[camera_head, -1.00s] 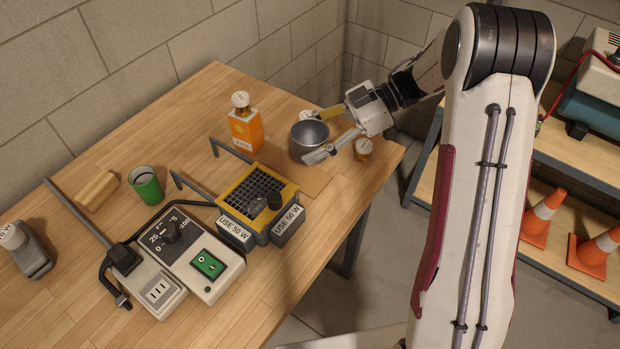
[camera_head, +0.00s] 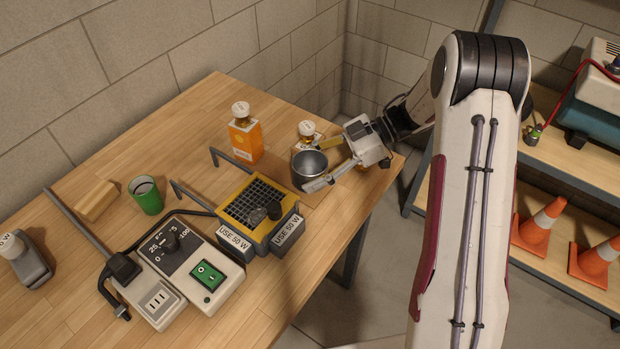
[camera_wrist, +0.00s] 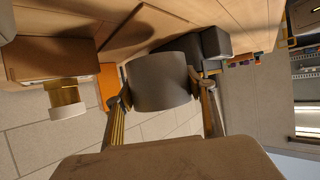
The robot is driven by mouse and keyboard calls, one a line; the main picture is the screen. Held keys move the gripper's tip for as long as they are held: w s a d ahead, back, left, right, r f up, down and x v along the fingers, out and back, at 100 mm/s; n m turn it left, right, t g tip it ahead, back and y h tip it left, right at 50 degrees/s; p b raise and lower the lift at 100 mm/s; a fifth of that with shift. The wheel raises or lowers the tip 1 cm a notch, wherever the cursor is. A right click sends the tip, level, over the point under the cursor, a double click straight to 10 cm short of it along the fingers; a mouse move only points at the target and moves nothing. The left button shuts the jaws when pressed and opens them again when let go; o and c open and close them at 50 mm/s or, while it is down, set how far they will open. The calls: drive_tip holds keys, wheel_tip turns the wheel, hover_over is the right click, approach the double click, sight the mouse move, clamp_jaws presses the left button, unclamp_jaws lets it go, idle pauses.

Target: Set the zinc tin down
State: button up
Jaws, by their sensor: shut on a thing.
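The zinc tin (camera_head: 310,168) is a plain grey, open-topped round tin. In the wrist view the tin (camera_wrist: 160,82) sits between both fingertips (camera_wrist: 160,92). I cannot tell whether its base touches the board or hangs a little above it.
An amber bottle (camera_head: 307,130) stands close behind the tin, and an orange-labelled bottle (camera_head: 245,140) stands farther left. A yellow-framed grille unit (camera_head: 245,198) is close at the left front. Two prongs stick up behind it. The bench's right edge is near.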

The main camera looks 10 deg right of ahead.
drive_tip(key=shift+f, duration=1.85)
drive_tip(key=shift+f, duration=0.1)
drive_tip(key=o, duration=1.2)
drive_tip(key=shift+d, duration=0.1)
drive_tip(key=v, duration=1.2)
